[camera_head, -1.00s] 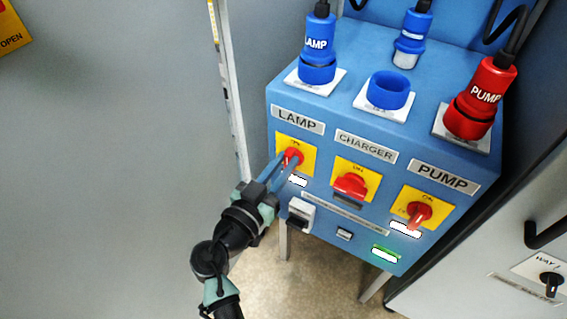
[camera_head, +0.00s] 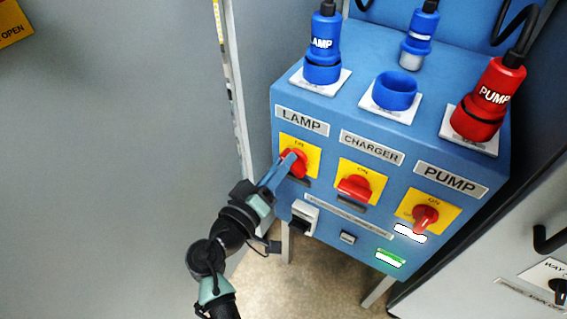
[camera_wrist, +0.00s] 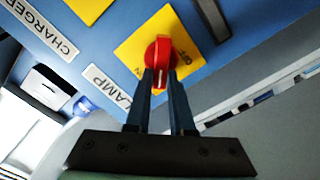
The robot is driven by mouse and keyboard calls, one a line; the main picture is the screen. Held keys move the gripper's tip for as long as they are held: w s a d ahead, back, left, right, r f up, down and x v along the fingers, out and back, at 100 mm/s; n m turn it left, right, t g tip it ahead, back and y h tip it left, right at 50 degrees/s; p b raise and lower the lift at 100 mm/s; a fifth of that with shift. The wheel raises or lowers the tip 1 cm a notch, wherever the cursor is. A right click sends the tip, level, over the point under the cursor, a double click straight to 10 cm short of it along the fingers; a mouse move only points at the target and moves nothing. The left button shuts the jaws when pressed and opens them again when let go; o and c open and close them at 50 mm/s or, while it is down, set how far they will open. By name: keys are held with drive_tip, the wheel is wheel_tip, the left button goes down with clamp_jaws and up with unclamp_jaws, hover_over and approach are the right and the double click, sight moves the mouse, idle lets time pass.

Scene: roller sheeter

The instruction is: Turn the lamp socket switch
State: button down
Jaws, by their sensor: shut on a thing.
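The lamp socket switch is a red rotary knob (camera_head: 296,168) on a yellow plate (camera_head: 313,150), under the LAMP label (camera_head: 302,121) on the blue box. My gripper (camera_head: 285,166) reaches it from the lower left and is shut on it. The wrist view shows the red knob (camera_wrist: 161,54) between the two blue fingers of my gripper (camera_wrist: 160,80), at their tips. The fingers partly hide the knob in the head view. The indicator window (camera_head: 299,181) under this switch is dark. The blue LAMP plug (camera_head: 324,40) stands in its socket above.
To the right are the red charger knob (camera_head: 354,188) and the red pump knob (camera_head: 425,218). The pump's indicator (camera_head: 410,233) is lit white, and a green light (camera_head: 390,258) glows below. A grey panel (camera_head: 120,170) fills the left; a grey cabinet (camera_head: 520,250) stands at right.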

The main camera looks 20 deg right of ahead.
drive_tip(key=shift+w+a+f+n+p, duration=0.1)
drive_tip(key=shift+f+n+p, duration=0.2)
drive_tip(key=shift+n, duration=1.1)
drive_tip(key=shift+w+a+f+n+p, duration=0.1)
drive_tip(key=shift+n+p, duration=0.35)
drive_tip(key=shift+n, duration=0.95)
drive_tip(key=shift+f+n+p, duration=0.15)
drive_tip(key=shift+n+p, duration=0.2)
drive_tip(key=shift+n, duration=1.05)
drive_tip(key=c, duration=0.8)
unclamp_jaws()
drive_tip(key=p+v, duration=0.1)
drive_tip(key=v, duration=1.2)
drive_tip(key=shift+p, duration=0.4)
drive_tip(key=shift+d, duration=0.1)
